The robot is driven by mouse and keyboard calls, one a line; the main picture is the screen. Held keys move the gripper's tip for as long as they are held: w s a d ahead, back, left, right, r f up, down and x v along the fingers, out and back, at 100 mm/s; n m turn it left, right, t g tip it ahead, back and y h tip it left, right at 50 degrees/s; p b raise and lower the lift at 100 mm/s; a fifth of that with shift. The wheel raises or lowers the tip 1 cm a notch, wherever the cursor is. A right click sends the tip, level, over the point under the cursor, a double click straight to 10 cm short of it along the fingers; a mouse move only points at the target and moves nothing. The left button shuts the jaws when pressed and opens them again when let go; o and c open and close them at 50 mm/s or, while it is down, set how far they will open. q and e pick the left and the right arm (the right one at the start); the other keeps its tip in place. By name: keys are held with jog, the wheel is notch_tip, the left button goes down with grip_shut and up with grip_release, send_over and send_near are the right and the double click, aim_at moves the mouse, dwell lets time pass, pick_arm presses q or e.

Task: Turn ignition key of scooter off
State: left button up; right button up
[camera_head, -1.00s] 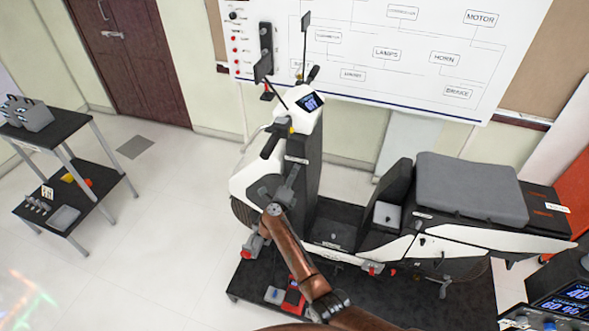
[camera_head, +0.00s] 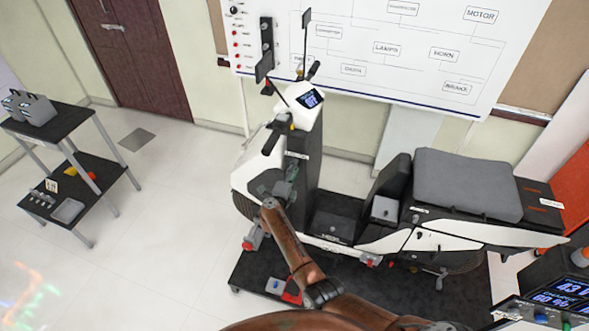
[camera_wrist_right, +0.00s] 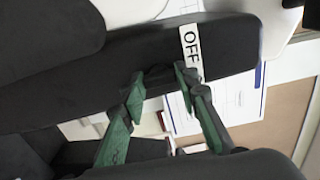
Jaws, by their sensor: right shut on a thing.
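The white and black scooter (camera_head: 470,235) stands on a dark platform, its lit dash screen (camera_head: 311,97) on top of the front column. My right gripper (camera_head: 292,167) is at the black inner panel of that column, below the handlebar. In the right wrist view, its two green fingers (camera_wrist_right: 158,80) reach the dark panel and are shut on a small dark piece, taken as the ignition key (camera_wrist_right: 160,74). The fingers partly hide it, and its exact angle is unclear. A white "OFF" label (camera_wrist_right: 191,52) is on the panel just beside the fingertips. My left gripper is not in view.
The handlebar with mirrors (camera_head: 275,130) is above my right gripper. The padded seat (camera_head: 467,185) is to the right. A shelf cart (camera_head: 75,125) stands at the left, and a wall board (camera_head: 375,50) hangs behind. The floor between cart and scooter is clear.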

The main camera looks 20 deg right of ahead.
jog(key=shift+f, duration=0.15)
jog(key=o, duration=1.1)
jog(key=shift+o, duration=0.2)
